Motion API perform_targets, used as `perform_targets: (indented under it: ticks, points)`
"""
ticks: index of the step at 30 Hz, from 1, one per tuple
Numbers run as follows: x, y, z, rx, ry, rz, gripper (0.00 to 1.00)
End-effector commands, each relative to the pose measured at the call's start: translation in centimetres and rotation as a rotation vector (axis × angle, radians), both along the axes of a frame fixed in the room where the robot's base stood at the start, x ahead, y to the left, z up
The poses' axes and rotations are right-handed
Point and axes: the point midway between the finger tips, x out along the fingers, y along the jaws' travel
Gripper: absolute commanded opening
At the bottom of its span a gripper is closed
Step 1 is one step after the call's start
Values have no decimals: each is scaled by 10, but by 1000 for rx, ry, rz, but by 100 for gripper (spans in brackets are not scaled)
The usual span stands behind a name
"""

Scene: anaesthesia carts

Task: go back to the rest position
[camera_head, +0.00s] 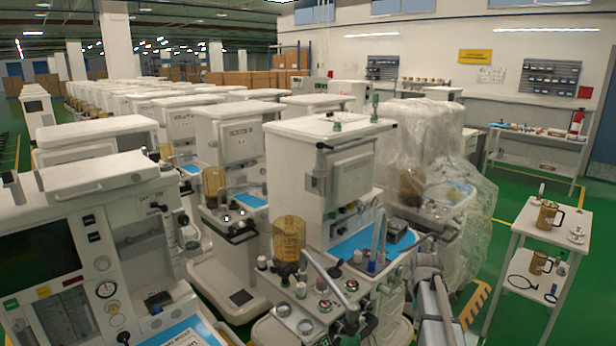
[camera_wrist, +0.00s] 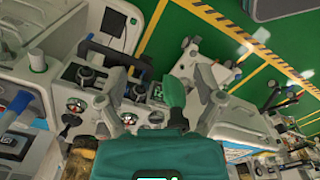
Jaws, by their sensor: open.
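My gripper (camera_wrist: 158,106) shows in the wrist view with its two grey fingers spread apart. I see nothing clamped between the fingertips. A green bag-like piece (camera_wrist: 174,88) shows between the fingers, apparently beyond them; contact cannot be told. A teal body fills the bottom middle of the wrist view and hides what lies behind it. In the head view my grey arm rises at the lower right of centre, beside the nearest anaesthesia cart (camera_head: 318,135). The fingers cannot be made out clearly there.
The cart carries an amber canister (camera_head: 289,238), knobs and a curved tube close to my arm. A plastic-wrapped cart (camera_head: 433,140) stands behind. A white trolley (camera_head: 533,216) with amber jugs stands at the right. Green floor is open between the trolley and the wrapped cart.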

Motion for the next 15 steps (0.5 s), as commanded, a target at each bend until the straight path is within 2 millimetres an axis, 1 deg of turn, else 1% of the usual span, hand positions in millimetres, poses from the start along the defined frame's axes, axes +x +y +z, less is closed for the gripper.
perform_targets:
  ticks: [3,15]
  points:
    - [0,0,0,0,0,0,86]
    - [-18,20,-8,0,0,-122,86]
